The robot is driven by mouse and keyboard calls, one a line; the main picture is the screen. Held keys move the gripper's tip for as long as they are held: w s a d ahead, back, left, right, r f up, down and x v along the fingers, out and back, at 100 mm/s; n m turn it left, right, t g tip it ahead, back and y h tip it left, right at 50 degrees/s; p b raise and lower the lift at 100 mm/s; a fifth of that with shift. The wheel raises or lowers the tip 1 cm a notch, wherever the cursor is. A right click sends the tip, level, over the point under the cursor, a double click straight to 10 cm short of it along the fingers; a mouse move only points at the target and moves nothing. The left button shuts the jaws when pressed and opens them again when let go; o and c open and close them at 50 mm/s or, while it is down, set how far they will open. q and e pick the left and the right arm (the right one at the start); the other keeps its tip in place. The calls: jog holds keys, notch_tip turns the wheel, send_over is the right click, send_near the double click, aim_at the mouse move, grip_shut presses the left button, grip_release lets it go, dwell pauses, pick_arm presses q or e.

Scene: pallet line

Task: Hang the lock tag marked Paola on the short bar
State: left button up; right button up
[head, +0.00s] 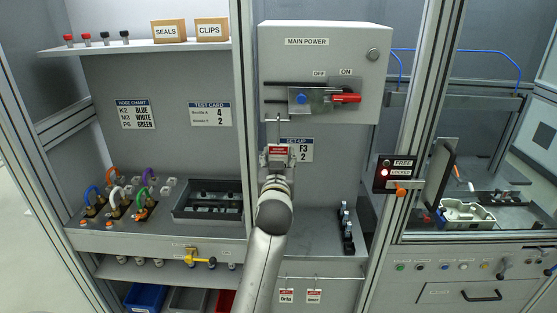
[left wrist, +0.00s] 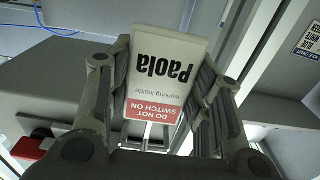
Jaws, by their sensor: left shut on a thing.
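The lock tag marked Paola (left wrist: 170,75) is white with a red "Do not switch on" band, and appears upside down in the left wrist view. My left gripper (head: 278,165) is shut on it, with a finger on each side. In the head view the tag (head: 279,150) is upright below the main power box, and a thin wire rises from it. Two dark bars stick out at the left of the switch; the lower bar (head: 272,101) looks shorter than the upper bar (head: 287,84). Whether the wire touches a bar I cannot tell. My right gripper is not seen.
The main power box (head: 320,60) has a red handle (head: 346,98) and a grey plate with a blue knob (head: 301,98). Two other tags (head: 286,296) (head: 313,296) hang on the lower panel. A frame post (head: 407,120) stands at the right.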

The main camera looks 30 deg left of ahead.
aim_at(278, 128)
pick_arm(q)
jog(key=shift+w+a, duration=0.1)
jog(key=o, duration=0.9)
jog(key=shift+w+a+f, duration=0.1)
jog(key=shift+a+f, duration=0.05)
jog(key=o, duration=0.4)
notch_tip(278, 128, up, 10)
jog(key=shift+r, duration=0.1)
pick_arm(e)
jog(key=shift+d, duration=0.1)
